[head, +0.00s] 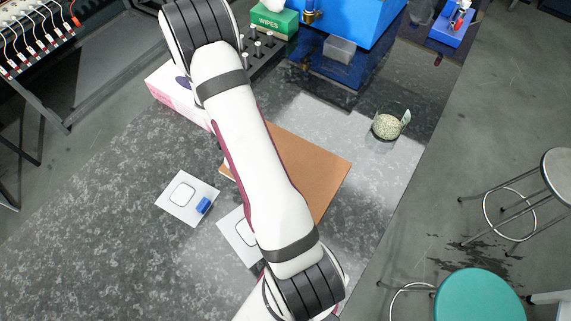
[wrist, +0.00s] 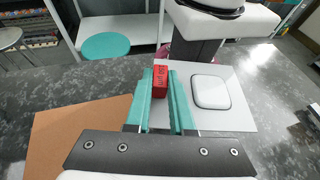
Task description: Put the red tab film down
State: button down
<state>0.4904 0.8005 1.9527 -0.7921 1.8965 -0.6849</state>
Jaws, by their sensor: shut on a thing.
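In the wrist view, my gripper (wrist: 162,74) has two teal fingers shut on a small red tab film (wrist: 160,83) with dark lettering. The red tab is at the fingertips, over the left part of a white card (wrist: 238,118) that bears a rounded white square (wrist: 210,92). I cannot tell whether the tab touches the card. In the head view my arm hides the gripper and the red tab. Part of that card (head: 236,238) shows there beside my arm.
Left of it in the head view lies another white card (head: 174,210) with a rounded square and a blue tab (head: 203,205). A brown board (head: 320,175) lies under my arm. A glass with pale beads (head: 387,126) stands right. A WIPES box (head: 273,20) is at the back.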

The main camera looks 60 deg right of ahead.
jog(key=w+d+n+t+h, duration=0.2)
jog(key=d+n+t+h, duration=0.1)
jog(key=d+n+h, duration=0.35)
jog(key=w+d+n+t+h, duration=0.2)
jog(key=w+d+n+h, duration=0.1)
jog(key=d+n+h, duration=0.4)
jog(key=w+a+f+n+t+h, duration=0.2)
jog(key=w+n+t+h, duration=0.2)
jog(key=w+n+t, duration=0.25)
jog(key=shift+n+t, duration=0.65)
jog(key=shift+n, duration=0.05)
jog(key=f, duration=0.8)
jog(key=shift+w, duration=0.25)
jog(key=shift+f, duration=0.25)
jog(key=c, duration=0.8)
grip_release()
